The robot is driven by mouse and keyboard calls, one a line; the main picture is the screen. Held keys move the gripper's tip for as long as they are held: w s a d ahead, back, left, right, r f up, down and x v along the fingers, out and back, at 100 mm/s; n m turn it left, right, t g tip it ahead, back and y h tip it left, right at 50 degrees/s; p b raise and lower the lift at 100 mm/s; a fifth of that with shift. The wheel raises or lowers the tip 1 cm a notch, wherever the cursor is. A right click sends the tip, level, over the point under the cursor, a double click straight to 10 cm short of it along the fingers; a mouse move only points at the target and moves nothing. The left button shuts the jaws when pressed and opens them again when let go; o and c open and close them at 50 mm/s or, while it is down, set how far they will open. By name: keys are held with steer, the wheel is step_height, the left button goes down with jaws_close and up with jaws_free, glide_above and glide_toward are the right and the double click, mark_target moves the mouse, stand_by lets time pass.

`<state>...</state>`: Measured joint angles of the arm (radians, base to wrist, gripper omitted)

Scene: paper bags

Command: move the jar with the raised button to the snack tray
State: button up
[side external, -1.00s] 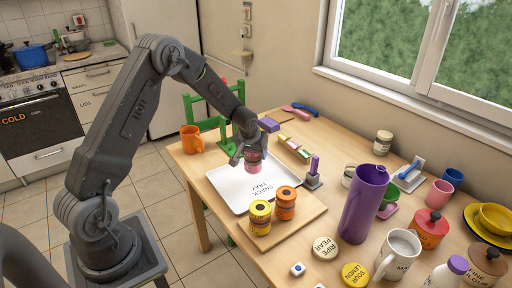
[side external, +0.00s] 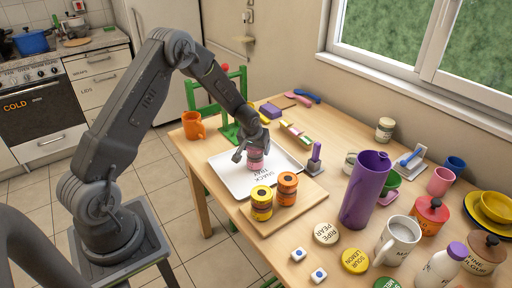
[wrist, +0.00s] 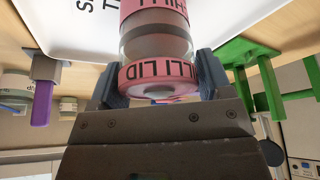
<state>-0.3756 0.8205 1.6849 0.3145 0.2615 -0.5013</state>
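The pink-lidded jar (side external: 256,161) is between the fingers of my gripper (side external: 252,153), over or on the snack tray (side external: 228,176); whether its base touches is unclear. In the wrist view the jar (wrist: 158,45) has pink bands, clear glass and a lid reading "…ILLI LID". My fingers press close on both its sides in the wrist view (wrist: 160,78). A yellow jar (side external: 261,205) and an orange jar (side external: 287,192) stand on a wooden board, each with a dark round mark on top.
The board (side external: 312,203) lies next to the tray's near side. A purple stamp-like piece (side external: 315,158) stands right of the tray, and a tall purple vase (side external: 365,190) farther right.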

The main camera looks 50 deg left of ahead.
steer(key=o, duration=0.4)
steer(key=shift+c, duration=0.2)
steer(key=v, duration=1.4)
steer(key=s+d+r+m, duration=0.3)
steer(key=s+d+r, duration=0.55)
steer(key=r, duration=0.25)
steer(key=s+d+r+m+t+h, duration=0.1)
steer(key=s+d, duration=0.3)
steer(key=s, duration=0.4)
steer(key=s+d+r+m+h, duration=0.1)
steer(key=s+d+r+m, duration=0.1)
steer(key=s+d, duration=0.3)
steer(key=s+r, duration=0.1)
steer(key=s, duration=0.2)
steer(key=shift+d+r+m+t+h, duration=0.2)
steer(key=shift+m+t+h, duration=0.1)
steer(key=shift+m+t, duration=0.1)
